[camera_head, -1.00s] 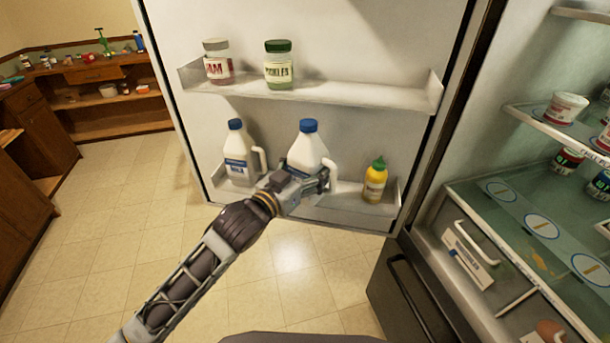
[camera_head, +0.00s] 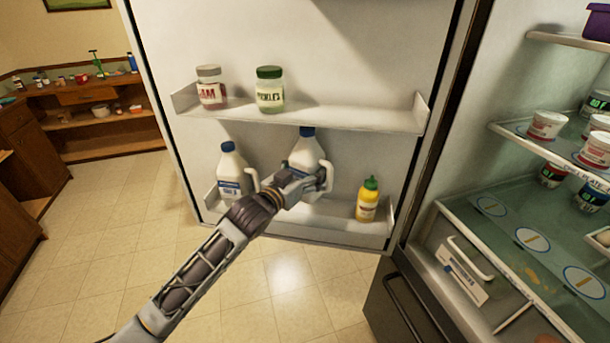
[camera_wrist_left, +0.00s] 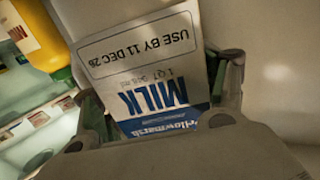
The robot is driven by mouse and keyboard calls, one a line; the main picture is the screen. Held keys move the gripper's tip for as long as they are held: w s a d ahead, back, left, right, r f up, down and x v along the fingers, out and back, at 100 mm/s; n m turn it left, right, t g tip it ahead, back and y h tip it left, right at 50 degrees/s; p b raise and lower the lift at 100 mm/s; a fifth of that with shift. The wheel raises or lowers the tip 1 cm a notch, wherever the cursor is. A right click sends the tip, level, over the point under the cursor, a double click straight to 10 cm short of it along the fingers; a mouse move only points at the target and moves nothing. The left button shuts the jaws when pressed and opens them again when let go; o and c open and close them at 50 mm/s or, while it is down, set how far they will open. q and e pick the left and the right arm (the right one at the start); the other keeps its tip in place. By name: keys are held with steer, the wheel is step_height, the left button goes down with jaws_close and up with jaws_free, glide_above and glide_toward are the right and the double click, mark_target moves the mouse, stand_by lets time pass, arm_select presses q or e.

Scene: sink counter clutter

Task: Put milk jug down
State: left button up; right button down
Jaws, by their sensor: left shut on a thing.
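A white milk jug (camera_head: 305,152) with a blue cap is at the lower door shelf (camera_head: 340,228) of the open fridge. My left gripper (camera_head: 318,180) is shut on this jug, in front of its lower part. The jug's base is hidden behind the gripper, so I cannot tell whether it touches the shelf. In the left wrist view the jug's label (camera_wrist_left: 150,75), reading MILK, lies between the fingers of my left gripper (camera_wrist_left: 160,115). A second milk jug (camera_head: 232,172) with a blue cap stands on the same shelf to the left. My right gripper is not in view.
A yellow bottle (camera_head: 368,200) with a green cap stands on the lower door shelf to the right. A jam jar (camera_head: 211,92) and a pickles jar (camera_head: 270,92) stand on the upper door shelf. Fridge shelves with tubs (camera_head: 547,124) are at right.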

arm_select(q)
steer(key=shift+w+f, duration=0.1)
steer(key=shift+f, duration=0.7)
steer(key=shift+f, duration=0.1)
steer(key=shift+f, duration=2)
steer(key=shift+w+d+f, duration=0.1)
steer(key=shift+w+f, duration=0.1)
steer(key=shift+f, duration=0.1)
steer(key=shift+f, duration=0.15)
steer(key=o, duration=2.1)
steer(key=shift+s+f, duration=0.1)
steer(key=shift+f, duration=0.1)
steer(key=shift+r, duration=0.1)
